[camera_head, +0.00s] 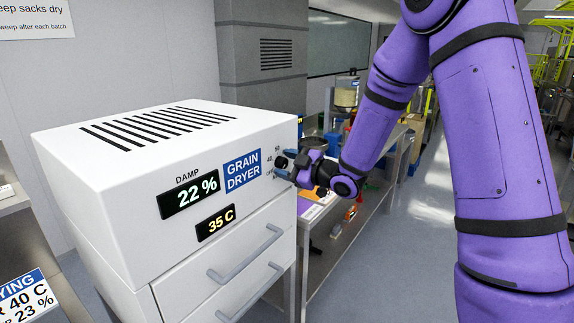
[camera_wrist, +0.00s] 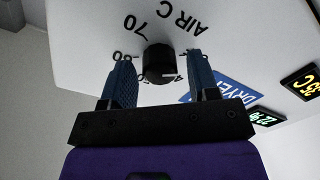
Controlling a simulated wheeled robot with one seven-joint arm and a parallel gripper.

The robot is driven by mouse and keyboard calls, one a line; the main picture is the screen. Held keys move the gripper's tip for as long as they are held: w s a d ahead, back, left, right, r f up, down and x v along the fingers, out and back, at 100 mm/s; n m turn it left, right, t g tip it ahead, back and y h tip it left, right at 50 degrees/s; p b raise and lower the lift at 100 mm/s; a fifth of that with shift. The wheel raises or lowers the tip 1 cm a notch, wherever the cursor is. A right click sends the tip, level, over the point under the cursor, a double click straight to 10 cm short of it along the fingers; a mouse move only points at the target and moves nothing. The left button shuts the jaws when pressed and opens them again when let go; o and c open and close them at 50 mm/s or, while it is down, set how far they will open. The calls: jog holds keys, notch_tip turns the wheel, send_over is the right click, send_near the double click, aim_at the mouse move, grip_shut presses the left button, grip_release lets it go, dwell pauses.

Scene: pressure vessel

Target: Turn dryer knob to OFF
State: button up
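The grain dryer (camera_head: 110,160) is a white box with a blue GRAIN DRYER label and lit displays reading 22 % damp and 35 C. Its round black knob (camera_wrist: 158,64) shows in the wrist view, with a printed scale around it including 70 and AIR C. My gripper (camera_wrist: 160,56) is open, with one blue finger on each side of the knob and a visible gap on both sides.
Two drawers with grey handles (camera_head: 245,252) are below the dryer's front panel. A metal bench (camera_head: 385,150) with assorted items stands behind and right of my gripper. A drying sign (camera_head: 25,300) is at lower left. Open floor (camera_head: 425,195) lies to the right.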

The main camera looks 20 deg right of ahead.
jog(key=shift+d, duration=0.1)
jog(key=v, duration=1)
jog(key=shift+s+d, duration=0.2)
jog(key=shift+s, duration=0.1)
jog(key=s+d+r+m+g+h, duration=0.2)
jog(key=s+d+r+m+h, duration=0.35)
jog(key=r+m+h, duration=0.45)
jog(key=s+a+r+m+g, duration=0.1)
jog(key=s+a+m+g, duration=0.1)
jog(key=s, duration=0.9)
jog(key=s+a+r+m+g, duration=0.1)
jog(key=s+a+m+g, duration=0.2)
jog(key=s, duration=0.9)
jog(key=shift+g+h, duration=0.3)
jog(key=shift+g, duration=0.5)
jog(key=shift+s, duration=0.1)
